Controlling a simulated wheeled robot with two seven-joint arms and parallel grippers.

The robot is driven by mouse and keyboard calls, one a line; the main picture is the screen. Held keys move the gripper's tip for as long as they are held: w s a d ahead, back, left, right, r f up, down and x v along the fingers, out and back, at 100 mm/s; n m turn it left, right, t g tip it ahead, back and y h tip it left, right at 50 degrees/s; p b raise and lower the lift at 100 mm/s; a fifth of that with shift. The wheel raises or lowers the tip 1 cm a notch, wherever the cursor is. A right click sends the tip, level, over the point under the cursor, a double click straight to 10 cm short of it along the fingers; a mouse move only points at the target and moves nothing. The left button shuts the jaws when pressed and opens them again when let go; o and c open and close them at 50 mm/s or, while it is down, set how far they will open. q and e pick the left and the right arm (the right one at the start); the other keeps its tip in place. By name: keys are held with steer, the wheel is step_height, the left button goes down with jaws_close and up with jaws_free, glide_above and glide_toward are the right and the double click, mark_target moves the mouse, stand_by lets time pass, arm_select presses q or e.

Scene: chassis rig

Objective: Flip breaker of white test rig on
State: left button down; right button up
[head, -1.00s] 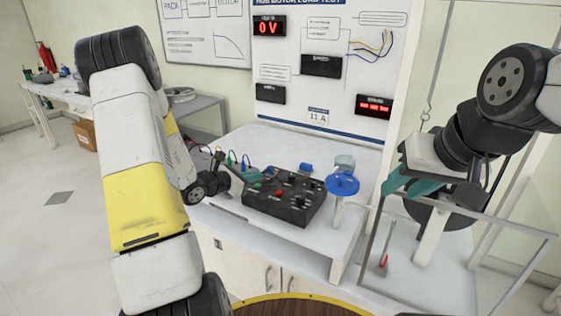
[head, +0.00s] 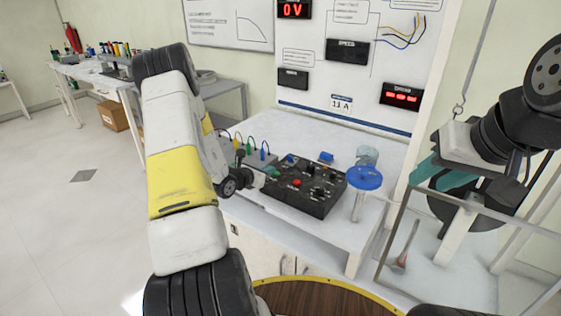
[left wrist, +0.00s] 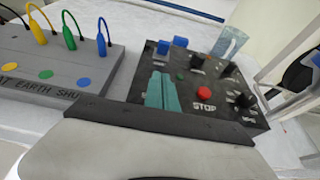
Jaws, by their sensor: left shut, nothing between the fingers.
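The black control box (head: 318,203) sits on the white bench (head: 335,135) below the white display panel (head: 340,75). The left wrist view shows its red STOP button (left wrist: 204,93), a small green button (left wrist: 181,77), several black knobs and two blue blocks (left wrist: 163,47) at its back left. I cannot tell which part is the breaker. My left gripper (head: 271,172) is over the left part of the box. Its teal fingers (left wrist: 162,92) are together, empty, and hide what lies beneath. My right gripper (head: 436,175) is apart from the box at the right, fingers spread, empty.
A grey terminal box (left wrist: 50,65) with yellow, green and blue leads stands left of the control box. A blue disc on a post (head: 365,178) stands at its right. A metal-framed guard (head: 470,210) is below my right gripper.

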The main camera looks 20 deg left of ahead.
mark_target(278, 171)
arm_select(q)
steer(key=x, duration=0.6)
steer(key=w, duration=0.1)
steer(key=w+d+r, duration=0.1)
steer(key=w, duration=0.1)
steer(key=shift+d+r, duration=0.1)
steer(key=shift+w+d+r, duration=0.1)
steer(key=shift+w+r, duration=0.05)
steer(key=shift+w, duration=0.2)
